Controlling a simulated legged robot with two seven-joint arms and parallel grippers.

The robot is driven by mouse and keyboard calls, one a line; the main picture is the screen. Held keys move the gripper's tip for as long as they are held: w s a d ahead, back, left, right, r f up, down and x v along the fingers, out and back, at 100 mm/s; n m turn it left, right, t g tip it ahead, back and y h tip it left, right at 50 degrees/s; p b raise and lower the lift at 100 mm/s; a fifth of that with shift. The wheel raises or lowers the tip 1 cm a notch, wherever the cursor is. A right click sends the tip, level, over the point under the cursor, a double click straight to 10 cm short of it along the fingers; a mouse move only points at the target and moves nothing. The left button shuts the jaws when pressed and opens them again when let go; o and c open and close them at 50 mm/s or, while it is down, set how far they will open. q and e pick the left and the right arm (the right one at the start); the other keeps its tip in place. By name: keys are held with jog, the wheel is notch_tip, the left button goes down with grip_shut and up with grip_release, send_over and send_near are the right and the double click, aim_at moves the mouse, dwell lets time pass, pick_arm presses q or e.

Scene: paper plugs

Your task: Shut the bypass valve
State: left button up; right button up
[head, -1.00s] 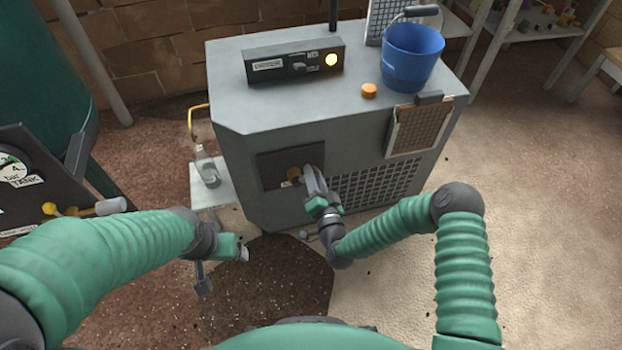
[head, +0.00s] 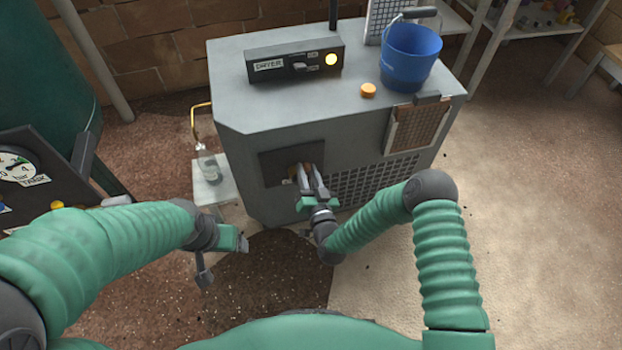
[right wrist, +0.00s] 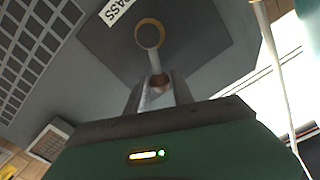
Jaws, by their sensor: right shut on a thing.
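The bypass valve (right wrist: 150,35) shows in the right wrist view as a round brass-coloured hub with a pale lever reaching toward my gripper. It sits on a dark panel (head: 268,167) on the front of the grey cabinet, with a label of which "PASS" is readable. My right gripper (head: 304,172) is at this panel, its fingers shut on the lever's end; the fingers also show in the right wrist view (right wrist: 158,88). In the head view the gripper mostly hides the valve. My left gripper (head: 243,243) hangs away from the cabinet at lower left, its jaw opening unclear.
The grey cabinet (head: 240,105) carries a dryer control box (head: 295,62), an orange cap (head: 368,90) and a blue bucket (head: 410,57). A small stand (head: 212,188) with a bottle is left of it. A gauge panel (head: 40,160) is at far left. Floor at right is clear.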

jog(key=a+n, duration=0.1)
jog(key=a+n+p, duration=0.1)
jog(key=n, duration=0.3)
jog(key=shift+s+a+r+p, duration=0.35)
jog(key=shift+a, duration=0.05)
jog(key=o, duration=1)
jog(key=p+v, duration=0.1)
jog(key=v, duration=0.3)
jog(key=shift+p, duration=0.4)
